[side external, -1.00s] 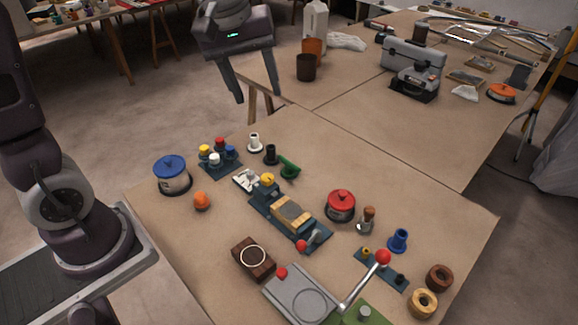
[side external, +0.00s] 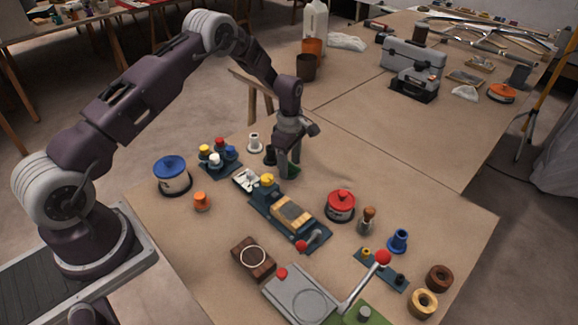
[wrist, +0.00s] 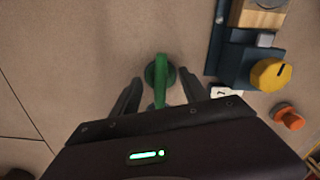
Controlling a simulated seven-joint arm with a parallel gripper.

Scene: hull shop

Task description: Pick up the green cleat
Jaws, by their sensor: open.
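The green cleat (wrist: 160,75) stands on the brown table, between and just ahead of my open fingers in the wrist view. In the side external view the green cleat (side external: 293,170) shows only in part behind my fingers. My gripper (side external: 289,172) points down over it, and in the wrist view my gripper (wrist: 158,88) has a finger on each side of the cleat with gaps. Part of the cleat's near end is hidden by the gripper body. I cannot tell whether the fingertips touch the table.
A blue fixture with a yellow knob (side external: 267,181) and a wooden block lies in front. A red-lidded pot (side external: 341,204) stands to the right.

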